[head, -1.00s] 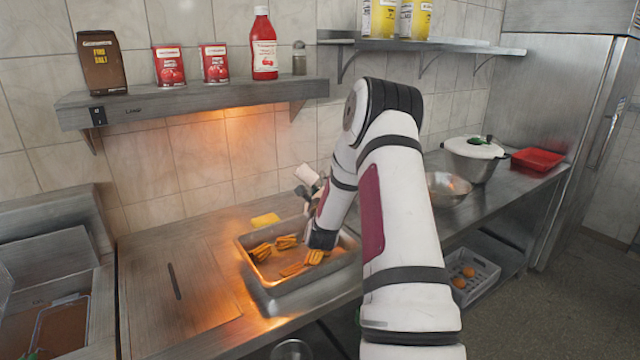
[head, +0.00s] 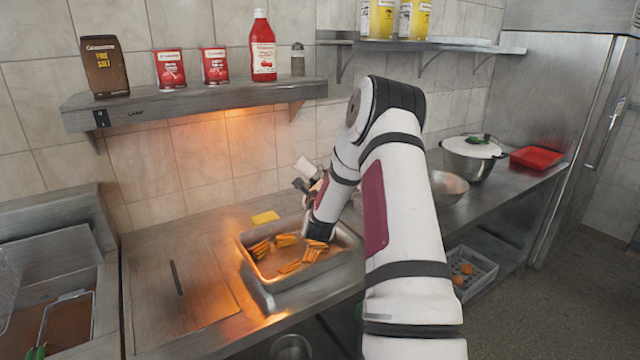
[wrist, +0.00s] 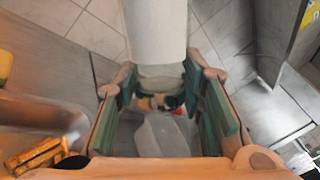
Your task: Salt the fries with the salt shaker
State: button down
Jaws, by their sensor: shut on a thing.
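Orange fries (head: 288,266) lie in several small piles in a metal tray (head: 262,287) on the counter. Some fries (wrist: 35,155) also show at the lower left of the wrist view. My gripper (head: 306,184) is above the back of the tray, partly hidden behind my arm. It is shut on a white cylindrical thing (head: 303,167), which looks like the salt shaker. In the wrist view this white body (wrist: 155,30) sits between the green finger pads (wrist: 160,100). It is tilted in the head view; I cannot tell whether salt is coming out.
A shelf (head: 200,98) above holds a brown bag (head: 105,66), two red cans (head: 170,69), a ketchup bottle (head: 263,46) and a small shaker (head: 298,60). A yellow sponge-like block (head: 265,217) lies behind the tray. A bowl (head: 448,188) and lidded pot (head: 473,158) stand right.

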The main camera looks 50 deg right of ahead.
jog(key=shift+w+f+b, duration=0.1)
jog(key=shift+f+b, duration=0.25)
jog(key=shift+f, duration=1.15)
notch_tip(320, 180, up, 3)
jog(key=shift+r+p, duration=0.1)
jog(key=shift+p, duration=0.65)
